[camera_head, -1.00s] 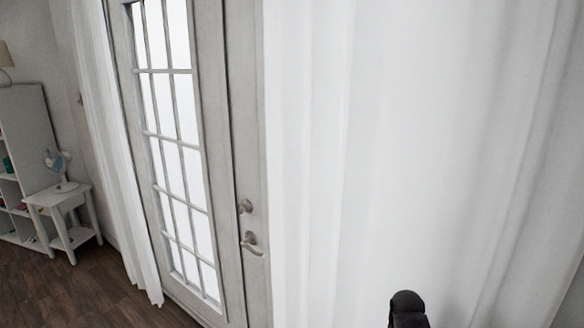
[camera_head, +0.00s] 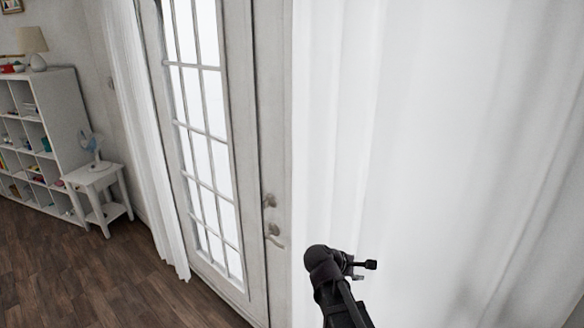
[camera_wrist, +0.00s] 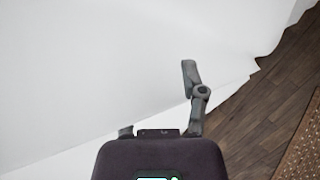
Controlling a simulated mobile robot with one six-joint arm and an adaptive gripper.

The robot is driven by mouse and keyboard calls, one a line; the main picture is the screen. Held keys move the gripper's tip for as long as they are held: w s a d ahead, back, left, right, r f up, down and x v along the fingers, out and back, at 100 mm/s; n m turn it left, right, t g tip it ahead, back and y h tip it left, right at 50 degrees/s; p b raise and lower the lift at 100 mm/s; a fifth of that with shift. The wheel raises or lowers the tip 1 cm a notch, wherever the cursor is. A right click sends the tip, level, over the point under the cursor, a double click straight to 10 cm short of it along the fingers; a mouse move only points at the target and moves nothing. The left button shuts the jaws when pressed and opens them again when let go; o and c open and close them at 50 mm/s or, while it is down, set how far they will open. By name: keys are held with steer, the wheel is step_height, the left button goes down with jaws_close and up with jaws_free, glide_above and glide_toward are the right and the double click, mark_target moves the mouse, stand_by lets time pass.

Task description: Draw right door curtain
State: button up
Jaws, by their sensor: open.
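The right door curtain (camera_head: 450,130) is white and hangs in soft vertical folds. In the head view it fills the right half, its left edge beside the door handle. My gripper (camera_head: 362,270) is in front of its lower left part, at the end of my dark arm. In the wrist view my gripper (camera_wrist: 160,100) is open. One finger stands clear at the right; only a stub of the other shows, the rest seemingly hidden by the white curtain (camera_wrist: 90,70). No cloth is clearly pinched.
The glazed white door (camera_head: 205,150) with a lever handle (camera_head: 273,236) is left of the curtain. A left curtain (camera_head: 150,150), small table (camera_head: 98,178) with a fan, and shelf (camera_head: 62,110) stand further left. Dark wood floor (camera_head: 90,270) is clear.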

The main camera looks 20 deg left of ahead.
steer(key=w+a+r+n+t+p, duration=0.2)
steer(key=a+r+n+t+p, duration=0.45)
steer(key=a+r, duration=0.65)
steer(key=n+t+y+p, duration=0.2)
steer(key=n+t, duration=0.1)
steer(key=n, duration=0.6)
glide_toward(291, 178)
steer(key=s, duration=0.3)
steer(key=shift+s+a, duration=0.1)
steer(key=shift+a, duration=0.2)
steer(key=x, duration=1.4)
steer(key=shift+a, duration=0.2)
jaws_close()
